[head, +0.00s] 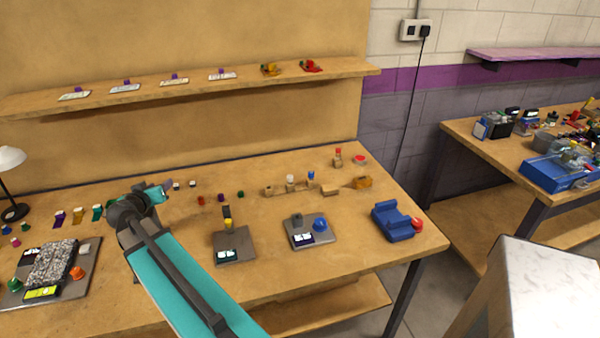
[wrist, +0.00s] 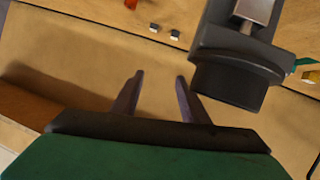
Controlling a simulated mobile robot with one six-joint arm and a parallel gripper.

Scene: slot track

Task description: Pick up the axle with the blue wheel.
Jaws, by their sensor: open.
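A small upright piece with a blue top (head: 311,174) stands on the wooden track (head: 272,190) right of the middle of the table; it looks like the blue wheel, but its axle is too small to make out. A similar piece with a white top (head: 290,181) stands to its left on the track. My gripper (head: 166,187) is over the left part of the table, well left of the track. In the wrist view its two fingers (wrist: 159,85) are apart with nothing between them. The blue-topped piece does not show in the wrist view.
A grey plate with a larger blue knob (head: 320,224) lies in front of the track. A blue cradle (head: 396,222) and a red ball (head: 417,224) are at the right edge. A shelf (head: 190,85) runs behind.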

